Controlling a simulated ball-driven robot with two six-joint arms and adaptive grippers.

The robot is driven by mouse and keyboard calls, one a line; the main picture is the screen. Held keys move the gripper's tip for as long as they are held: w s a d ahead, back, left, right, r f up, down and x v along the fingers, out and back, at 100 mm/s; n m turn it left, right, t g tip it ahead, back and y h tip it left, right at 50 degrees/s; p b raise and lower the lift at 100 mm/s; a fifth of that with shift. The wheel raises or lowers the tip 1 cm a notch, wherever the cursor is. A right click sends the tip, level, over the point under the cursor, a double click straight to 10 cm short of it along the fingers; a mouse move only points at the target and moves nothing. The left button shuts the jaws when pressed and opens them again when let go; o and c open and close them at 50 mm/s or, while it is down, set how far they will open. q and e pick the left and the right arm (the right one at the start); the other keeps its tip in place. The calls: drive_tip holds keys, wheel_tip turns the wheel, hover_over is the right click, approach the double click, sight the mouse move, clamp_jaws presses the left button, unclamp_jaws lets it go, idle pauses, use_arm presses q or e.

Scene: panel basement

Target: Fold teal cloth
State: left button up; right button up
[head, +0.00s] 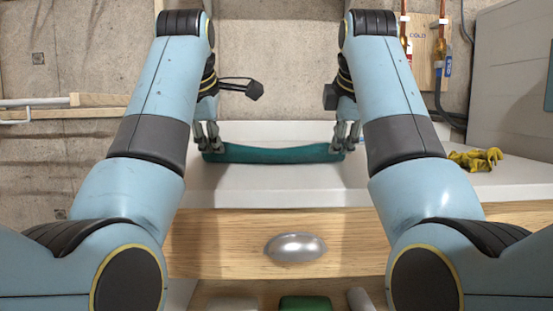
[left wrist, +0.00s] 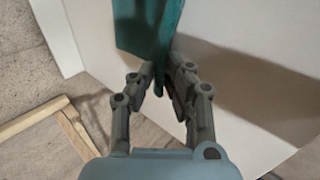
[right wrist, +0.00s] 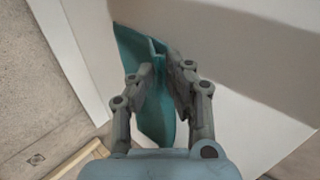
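The teal cloth (head: 270,154) spans between my two grippers as a narrow band, sagging slightly in the middle, over the white worktop (head: 265,187). My left gripper (head: 209,147) is shut on its left end; in the left wrist view the cloth (left wrist: 147,32) passes between the fingertips (left wrist: 161,75). My right gripper (head: 344,147) is shut on its right end; in the right wrist view the cloth (right wrist: 133,48) is pinched between the fingertips (right wrist: 160,68) and hangs in folds. I cannot tell whether the cloth's lower edge touches the worktop.
A crumpled yellow item (head: 476,160) lies on the worktop at the right. A wooden drawer front (head: 215,240) with a metal handle (head: 295,248) is below the worktop. A concrete wall (head: 270,60) and copper pipes (head: 441,30) are behind. The worktop in front of the cloth is clear.

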use_arm(q)
drive_tip(key=o, duration=0.5)
use_arm(e)
drive_tip(key=o, duration=0.5)
use_arm(q)
drive_tip(key=shift+o, duration=0.2)
drive_tip(key=shift+s+r, duration=0.1)
drive_tip(key=shift+r, duration=0.2)
use_arm(e)
drive_tip(key=shift+s+r, duration=0.1)
drive_tip(key=shift+r, duration=0.2)
use_arm(q)
drive_tip(key=v, duration=1)
drive_tip(key=shift+w+d+r, duration=0.15)
drive_tip(key=shift+w+r, duration=0.15)
drive_tip(key=shift+r, duration=0.15)
use_arm(e)
drive_tip(key=v, duration=1)
drive_tip(key=shift+w+a+r, duration=0.15)
drive_tip(key=shift+w+r, duration=0.15)
drive_tip(key=shift+r, duration=0.15)
